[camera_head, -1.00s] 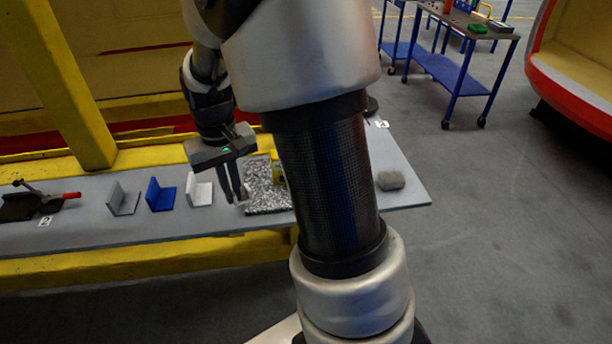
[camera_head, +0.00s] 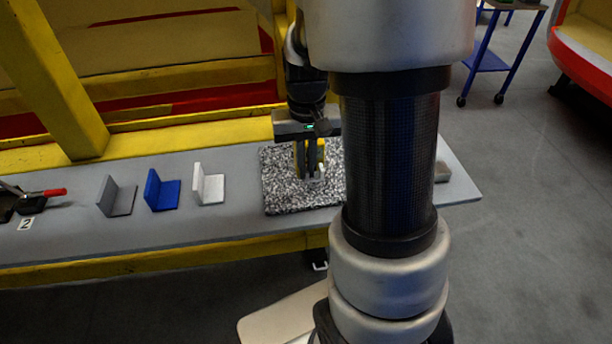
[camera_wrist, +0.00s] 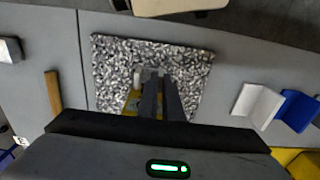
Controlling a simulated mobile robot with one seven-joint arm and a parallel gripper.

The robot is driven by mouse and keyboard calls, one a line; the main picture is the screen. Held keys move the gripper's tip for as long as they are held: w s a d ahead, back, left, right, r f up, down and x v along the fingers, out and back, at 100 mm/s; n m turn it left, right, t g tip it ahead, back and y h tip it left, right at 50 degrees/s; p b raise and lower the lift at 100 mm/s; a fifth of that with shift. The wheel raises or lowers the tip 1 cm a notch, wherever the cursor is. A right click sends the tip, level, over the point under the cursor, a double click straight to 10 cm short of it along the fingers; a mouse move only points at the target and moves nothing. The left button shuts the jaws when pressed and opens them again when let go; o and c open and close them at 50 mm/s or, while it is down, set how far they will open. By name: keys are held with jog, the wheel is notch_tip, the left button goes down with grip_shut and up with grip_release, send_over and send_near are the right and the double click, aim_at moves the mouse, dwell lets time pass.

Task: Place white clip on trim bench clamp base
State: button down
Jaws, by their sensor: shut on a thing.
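My gripper (camera_head: 313,174) is over the speckled mat (camera_head: 285,198), with its fingers pointing down. It is shut on a small whitish piece, which looks like the white clip (camera_head: 319,171). The piece also shows by the fingertips in the wrist view (camera_wrist: 139,78), partly hidden by the fingers. Whether it touches the mat is unclear. A dark toggle clamp with a red handle (camera_head: 55,192) lies at the far left of the bench, near a label "2". I cannot tell whether it is the named clamp base.
Grey (camera_head: 117,197), blue (camera_head: 162,190) and white (camera_head: 208,188) angle pieces stand left of the mat. A brown bar (camera_wrist: 52,93) and a grey block (camera_wrist: 10,50) also lie on the bench. My arm hides part of the bench.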

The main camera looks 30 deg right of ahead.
jog(key=shift+f, duration=1.75)
jog(key=shift+f+b, duration=0.15)
jog(key=shift+b, duration=0.2)
jog(key=c, duration=1.9)
grip_release()
